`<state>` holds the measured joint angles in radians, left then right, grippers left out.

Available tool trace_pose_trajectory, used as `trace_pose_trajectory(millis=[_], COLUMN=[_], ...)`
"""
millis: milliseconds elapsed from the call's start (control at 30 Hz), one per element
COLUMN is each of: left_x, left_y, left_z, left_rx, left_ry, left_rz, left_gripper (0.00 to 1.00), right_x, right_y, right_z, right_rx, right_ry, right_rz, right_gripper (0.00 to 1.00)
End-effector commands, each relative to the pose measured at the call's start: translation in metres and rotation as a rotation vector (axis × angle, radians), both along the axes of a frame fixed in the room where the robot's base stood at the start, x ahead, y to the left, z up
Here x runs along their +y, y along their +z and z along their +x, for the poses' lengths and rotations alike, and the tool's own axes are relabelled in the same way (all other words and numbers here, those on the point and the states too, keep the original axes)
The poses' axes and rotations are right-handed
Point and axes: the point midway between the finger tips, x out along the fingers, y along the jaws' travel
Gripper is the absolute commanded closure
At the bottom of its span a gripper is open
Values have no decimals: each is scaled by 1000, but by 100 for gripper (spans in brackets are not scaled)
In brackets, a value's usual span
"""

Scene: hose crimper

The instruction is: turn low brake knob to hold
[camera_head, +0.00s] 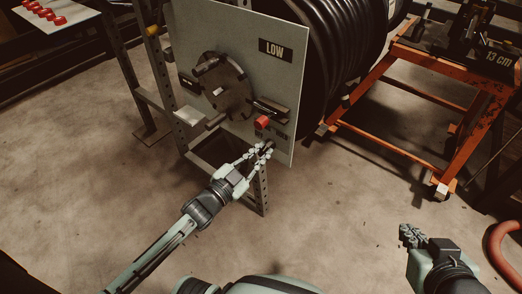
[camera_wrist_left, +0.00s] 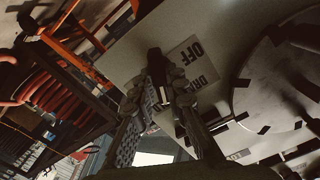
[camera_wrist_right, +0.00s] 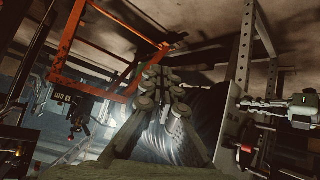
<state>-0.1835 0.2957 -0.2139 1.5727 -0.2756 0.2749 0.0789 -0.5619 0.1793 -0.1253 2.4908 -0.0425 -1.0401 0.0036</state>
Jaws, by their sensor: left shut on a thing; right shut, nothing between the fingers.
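The grey panel (camera_head: 235,50) marked LOW stands upright in front of a large black hose reel. A small black knob (camera_wrist_left: 154,62) sits at its lower right corner, between the fingertips of my left gripper (camera_head: 262,150). My left gripper is shut on this knob; the fingers hide much of it in the head view. In the left wrist view, a label reading OFF (camera_wrist_left: 196,50) and partly DRAG lies beside the knob. The HOLD mark is not legible. My right gripper (camera_head: 408,236) is shut and empty, well away from the panel at the lower right.
A red button or knob (camera_head: 262,122) sits on the panel just above my left fingertips. A round dark disc (camera_head: 225,90) with handles protrudes further left. An orange stand (camera_head: 440,110) is at right. Open floor lies between my arms.

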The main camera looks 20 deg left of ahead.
Motion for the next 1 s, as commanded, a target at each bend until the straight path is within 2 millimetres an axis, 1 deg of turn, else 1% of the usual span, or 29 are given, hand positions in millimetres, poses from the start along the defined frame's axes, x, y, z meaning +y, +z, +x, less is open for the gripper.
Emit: trace_pose_trajectory(millis=[300, 767, 800, 933, 967, 1000], left_x=[-1, -1, -1, 0, 0, 0], left_y=[1, 1, 1, 1, 1, 1], left_z=[0, 0, 0, 0, 0, 0], left_rx=[-35, -40, -40, -40, -39, -39], left_ry=[-1, -1, -1, -1, -1, -1], left_rz=[89, 103, 103, 102, 102, 102], left_gripper=[100, 100, 85, 69, 66, 66], right_x=[-9, -10, -10, -10, -10, -10], right_y=[-8, -9, -9, -9, -9, -9], right_z=[-8, -9, -9, -9, -9, -9], right_rx=[54, 63, 63, 62, 62, 62], right_ry=[-16, -18, -18, -18, -18, -18], right_rz=[-19, -22, -22, -22, -22, -22], right_gripper=[100, 100, 100, 100, 100, 100])
